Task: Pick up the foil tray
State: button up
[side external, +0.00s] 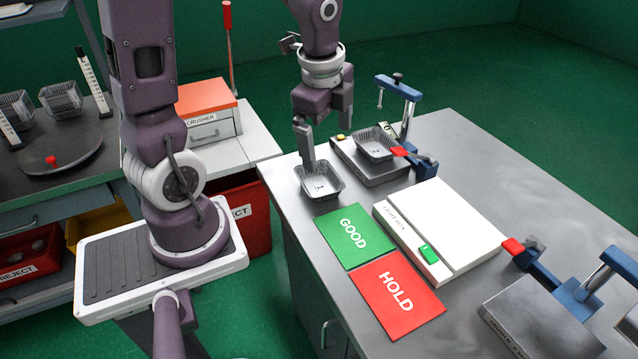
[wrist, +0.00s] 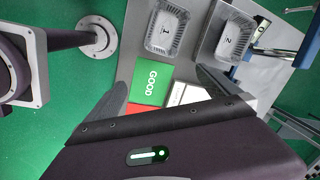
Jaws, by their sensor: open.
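A foil tray labelled 1 (side external: 323,194) sits upright on the grey bench near its left edge. It also shows at the top of the wrist view (wrist: 153,38). A second foil tray, labelled 2 (side external: 377,156), rests on a grey clamp fixture behind and to the right; it shows in the wrist view too (wrist: 225,58). My gripper (side external: 328,142) is open and empty, pointing down. In the side view one finger overlaps the back edge of tray 1; contact cannot be told. In the wrist view my gripper (wrist: 161,78) has its fingers wide apart, below both trays.
Green GOOD (side external: 352,236) and red HOLD (side external: 397,296) cards lie in front of tray 1. A white box (side external: 455,222) is beside them. The fixture's blue clamp (side external: 399,88) rises near tray 2. Another blue clamp fixture (side external: 548,318) stands front right.

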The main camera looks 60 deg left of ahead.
aim_at(326, 188)
jog(key=a+f+m, duration=0.1)
jog(key=f+m, duration=0.1)
jog(key=f, duration=0.4)
jog(key=w+a+f+m+g, duration=0.1)
jog(key=a+f+m, duration=0.1)
jog(key=f, duration=0.3)
jog(key=w+a+f+m+h, duration=0.1)
jog(key=f+m, duration=0.1)
jog(key=f, duration=0.4)
jog(key=shift+w+a+f+m+g, duration=0.15)
jog(key=shift+a+f+m+g, duration=0.15)
jog(key=shift+f, duration=0.05)
jog(key=shift+c, duration=0.4)
jog(key=c, duration=1.1)
